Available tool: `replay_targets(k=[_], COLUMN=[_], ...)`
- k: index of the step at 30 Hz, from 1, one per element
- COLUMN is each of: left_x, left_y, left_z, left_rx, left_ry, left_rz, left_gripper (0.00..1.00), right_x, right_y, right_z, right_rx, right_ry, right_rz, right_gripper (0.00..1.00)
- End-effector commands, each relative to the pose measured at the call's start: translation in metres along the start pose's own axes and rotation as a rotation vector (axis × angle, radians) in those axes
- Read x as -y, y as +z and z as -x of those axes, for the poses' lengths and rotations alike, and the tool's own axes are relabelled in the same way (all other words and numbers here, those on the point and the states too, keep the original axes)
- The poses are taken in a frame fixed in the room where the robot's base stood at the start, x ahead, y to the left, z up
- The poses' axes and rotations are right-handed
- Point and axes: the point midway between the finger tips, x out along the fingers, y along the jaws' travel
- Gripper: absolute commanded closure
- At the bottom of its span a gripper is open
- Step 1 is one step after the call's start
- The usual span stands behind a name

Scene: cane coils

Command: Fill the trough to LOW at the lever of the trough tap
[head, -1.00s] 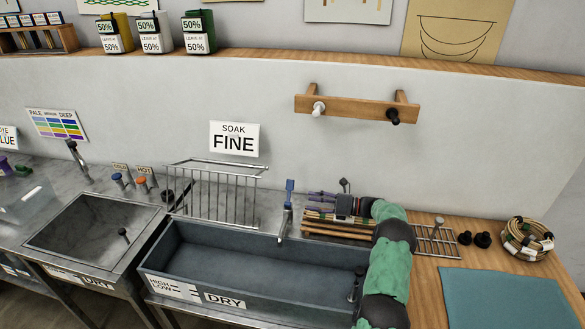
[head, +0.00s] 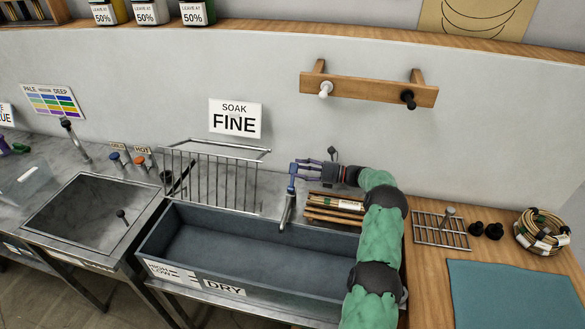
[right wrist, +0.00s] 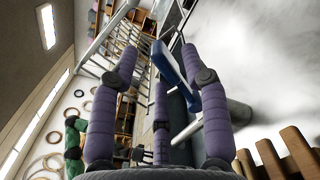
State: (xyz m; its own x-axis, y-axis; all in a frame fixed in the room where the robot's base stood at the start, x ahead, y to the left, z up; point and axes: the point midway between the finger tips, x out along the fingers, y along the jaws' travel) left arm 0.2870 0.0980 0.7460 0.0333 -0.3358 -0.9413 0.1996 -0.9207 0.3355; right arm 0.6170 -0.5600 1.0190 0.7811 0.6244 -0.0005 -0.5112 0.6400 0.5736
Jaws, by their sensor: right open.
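The grey trough (head: 190,271) stands in the middle of the head view, its floor bare. HIGH and LOW marks and a DRY sign show on its front. The trough tap (head: 288,210) rises at its back edge, with a blue lever (head: 292,171) on top. My right gripper (head: 300,172) is open at the lever, its fingers pointing left. In the right wrist view the blue lever (right wrist: 168,62) lies between the spread fingers of the gripper (right wrist: 160,58); contact cannot be told. No water stream shows. My left gripper is not in view.
A wire rack (head: 215,185) stands behind the trough, left of the tap. Bundled canes (head: 336,203) lie right of the tap beside my right arm. A sink (head: 85,215) is at left. A cane coil (head: 541,232) and a teal mat (head: 515,290) are at right.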

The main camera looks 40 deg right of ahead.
Motion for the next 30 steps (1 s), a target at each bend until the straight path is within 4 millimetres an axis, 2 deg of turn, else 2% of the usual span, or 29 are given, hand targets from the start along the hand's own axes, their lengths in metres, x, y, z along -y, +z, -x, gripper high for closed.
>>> replay_targets(k=[3, 7, 19, 20, 24, 30], left_x=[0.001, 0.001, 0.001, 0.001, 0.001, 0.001], left_y=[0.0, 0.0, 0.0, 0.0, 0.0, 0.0], left_z=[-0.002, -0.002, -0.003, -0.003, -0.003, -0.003], left_rx=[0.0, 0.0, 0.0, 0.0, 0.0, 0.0], left_ry=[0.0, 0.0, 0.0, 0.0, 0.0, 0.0], left_rz=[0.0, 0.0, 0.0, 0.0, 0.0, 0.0], left_gripper=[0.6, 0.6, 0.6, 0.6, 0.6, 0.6], right_x=[0.0, 0.0, 0.0, 0.0, 0.0, 0.0], right_y=[-0.001, -0.001, 0.0, 0.0, 0.0, 0.0], right_z=[-0.018, -0.031, -0.037, -0.037, -0.037, -0.037], right_rx=[-0.001, 0.0, 0.001, 0.001, 0.0, 0.0], right_ry=[0.002, 0.001, 0.0, 0.0, 0.0, 0.0], right_rz=[-0.001, -0.001, -0.001, -0.001, -0.001, 0.0], right_gripper=[0.54, 0.54, 0.54, 0.59, 0.99, 1.0])
